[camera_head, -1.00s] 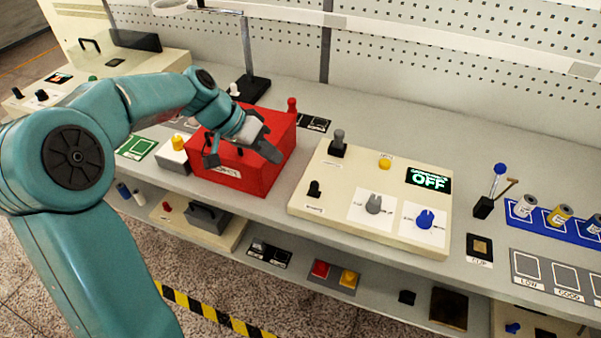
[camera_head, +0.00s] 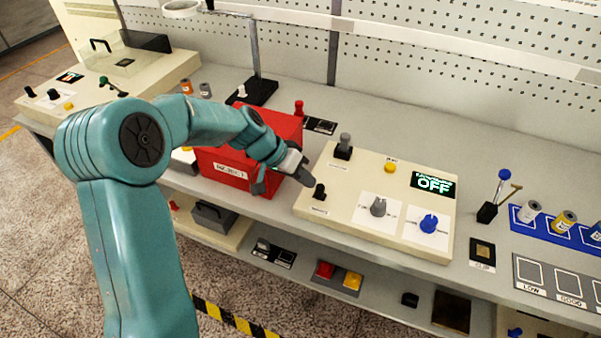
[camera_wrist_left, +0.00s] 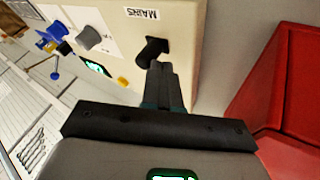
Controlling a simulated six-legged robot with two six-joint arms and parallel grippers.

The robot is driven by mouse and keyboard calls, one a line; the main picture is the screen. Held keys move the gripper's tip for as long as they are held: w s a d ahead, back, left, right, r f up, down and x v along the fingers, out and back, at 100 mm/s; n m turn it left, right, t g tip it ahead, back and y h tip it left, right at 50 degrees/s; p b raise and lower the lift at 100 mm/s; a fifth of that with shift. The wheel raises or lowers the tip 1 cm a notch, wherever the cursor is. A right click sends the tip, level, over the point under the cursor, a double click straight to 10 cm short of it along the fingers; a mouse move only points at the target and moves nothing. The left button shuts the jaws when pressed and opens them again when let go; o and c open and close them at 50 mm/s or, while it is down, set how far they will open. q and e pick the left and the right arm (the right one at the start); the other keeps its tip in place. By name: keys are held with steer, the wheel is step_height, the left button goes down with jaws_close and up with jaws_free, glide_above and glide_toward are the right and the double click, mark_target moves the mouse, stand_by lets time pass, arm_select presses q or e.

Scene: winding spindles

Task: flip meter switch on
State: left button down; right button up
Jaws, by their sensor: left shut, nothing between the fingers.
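The cream meter box (camera_head: 385,235) stands on the bench, its dark display (camera_head: 433,184) reading OFF in green. A black toggle switch (camera_head: 319,192) stands at its front left corner. In the left wrist view this switch (camera_wrist_left: 152,50) sits beside a label reading MAINS. My left gripper (camera_head: 306,180) is shut and empty, its tips just beside the switch. In the left wrist view the closed fingers (camera_wrist_left: 165,85) point at the switch and overlap its lower end; I cannot tell if they touch. My right gripper is not in view.
The box also carries a grey-topped lever (camera_head: 344,145), a yellow button (camera_head: 390,168), a grey knob (camera_head: 378,207) and a blue knob (camera_head: 429,223). A red box (camera_head: 225,170) stands close on the left, behind my left arm.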

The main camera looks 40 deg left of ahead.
mark_target(318, 187)
arm_select(q)
steer(key=shift+w+d+f, duration=0.15)
steer(key=shift+d, duration=0.05)
steer(key=shift+w+d+b, duration=0.2)
steer(key=shift+d+b, duration=0.5)
steer(key=shift+d, duration=0.8)
steer(key=shift+a, duration=0.1)
steer(key=shift+w, duration=0.1)
